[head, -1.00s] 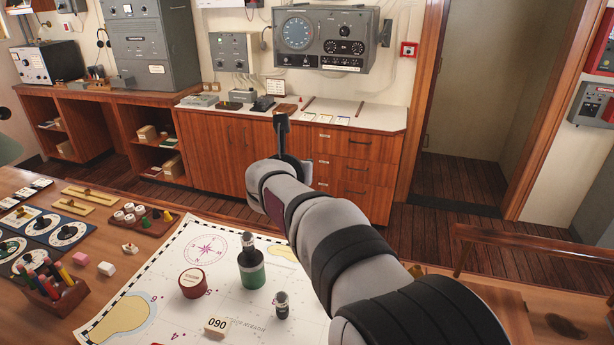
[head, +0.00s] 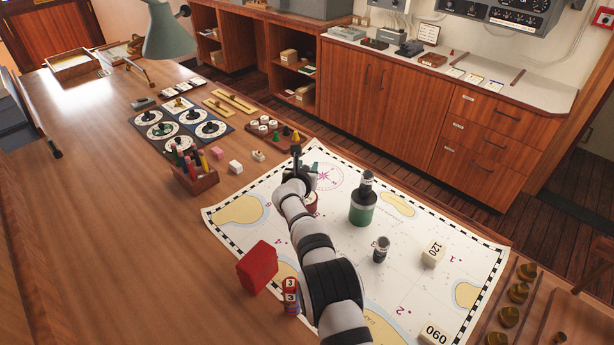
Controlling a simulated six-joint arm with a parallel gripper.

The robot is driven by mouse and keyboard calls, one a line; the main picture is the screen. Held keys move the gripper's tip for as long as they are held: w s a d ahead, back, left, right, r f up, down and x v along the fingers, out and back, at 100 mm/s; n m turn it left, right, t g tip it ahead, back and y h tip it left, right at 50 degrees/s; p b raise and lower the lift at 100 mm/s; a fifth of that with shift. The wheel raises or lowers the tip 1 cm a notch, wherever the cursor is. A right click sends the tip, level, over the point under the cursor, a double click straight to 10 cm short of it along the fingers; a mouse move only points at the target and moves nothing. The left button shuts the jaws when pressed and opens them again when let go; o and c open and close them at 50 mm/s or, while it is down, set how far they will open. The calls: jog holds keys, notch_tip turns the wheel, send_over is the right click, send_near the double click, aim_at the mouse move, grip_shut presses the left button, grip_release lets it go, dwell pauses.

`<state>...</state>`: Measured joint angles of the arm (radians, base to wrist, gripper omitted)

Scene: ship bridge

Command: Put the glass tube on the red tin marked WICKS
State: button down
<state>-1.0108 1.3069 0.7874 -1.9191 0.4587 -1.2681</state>
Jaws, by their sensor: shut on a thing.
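The red tin (head: 312,205) is a low round tin on the chart, mostly hidden behind my arm; its marking cannot be read. My gripper (head: 299,170) is just beyond and above the tin in the picture, small and partly hidden by my own wrist. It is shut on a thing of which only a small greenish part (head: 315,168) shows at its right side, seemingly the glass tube. I cannot tell whether that thing touches the tin.
A dark-topped green bottle (head: 363,203) and a small dark-capped vial (head: 381,250) stand right of my arm. A red block (head: 258,267) and a pencil box (head: 194,177) are to the left. White number blocks (head: 433,252) lie on the chart (head: 470,262).

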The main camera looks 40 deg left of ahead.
jog(key=shift+f, duration=1.25)
jog(key=shift+f, duration=0.1)
jog(key=c, duration=0.5)
grip_release()
